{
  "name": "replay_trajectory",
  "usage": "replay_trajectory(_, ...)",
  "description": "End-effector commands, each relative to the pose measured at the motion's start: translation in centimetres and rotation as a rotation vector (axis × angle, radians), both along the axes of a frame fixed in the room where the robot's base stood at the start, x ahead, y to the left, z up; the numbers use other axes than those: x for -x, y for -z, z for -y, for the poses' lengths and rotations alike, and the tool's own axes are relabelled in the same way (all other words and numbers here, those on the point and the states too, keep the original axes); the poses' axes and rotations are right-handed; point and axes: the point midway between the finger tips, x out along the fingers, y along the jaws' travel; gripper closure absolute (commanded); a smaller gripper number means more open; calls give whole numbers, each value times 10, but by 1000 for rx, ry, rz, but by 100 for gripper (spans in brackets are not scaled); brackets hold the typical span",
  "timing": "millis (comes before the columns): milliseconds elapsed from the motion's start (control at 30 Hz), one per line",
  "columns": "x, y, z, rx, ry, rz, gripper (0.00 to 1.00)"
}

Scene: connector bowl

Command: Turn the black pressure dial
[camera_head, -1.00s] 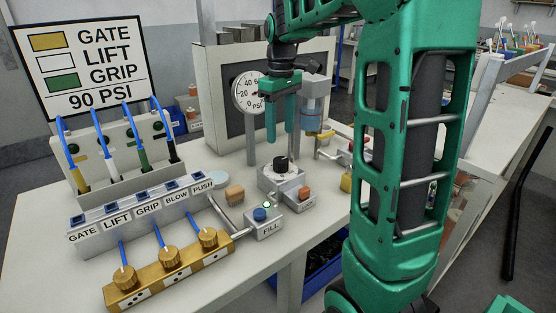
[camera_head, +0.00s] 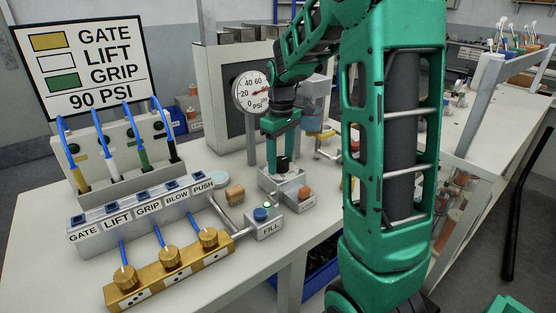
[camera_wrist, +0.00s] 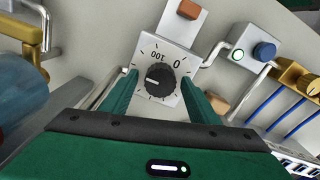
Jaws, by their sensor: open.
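The black pressure dial (camera_wrist: 159,76) sits on a silver plate marked 0 and 100 (camera_wrist: 170,55) in the wrist view. In the head view the black dial (camera_head: 282,164) shows partly below my fingers. My gripper (camera_head: 283,160) points down over the dial. In the wrist view my gripper (camera_wrist: 160,97) has its green fingers apart, one on each side of the dial, with gaps between them and the knob. The round PSI gauge (camera_head: 252,92) stands behind, its needle pointing to the right. The sign (camera_head: 80,55) reads 90 PSI.
A red-brown button (camera_head: 304,193) and the blue FILL button (camera_head: 260,214), with a green light, are close in front of the dial. A pipe, a brass block (camera_head: 170,265) and a labelled switch row (camera_head: 140,215) lie to the left. A blue-grey cylinder (camera_wrist: 20,80) is near my gripper.

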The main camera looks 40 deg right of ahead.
Motion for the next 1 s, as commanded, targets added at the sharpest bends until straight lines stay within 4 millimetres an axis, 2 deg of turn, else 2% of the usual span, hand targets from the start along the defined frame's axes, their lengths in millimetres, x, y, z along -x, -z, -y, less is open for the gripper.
replay_trajectory(67,0,0,0,0,0,0,45)
replay_trajectory(233,0,0,0,0,0,0,86)
replay_trajectory(567,0,0,1,1,38,0,86)
replay_trajectory(1000,0,-1,1,1,312,1,86)
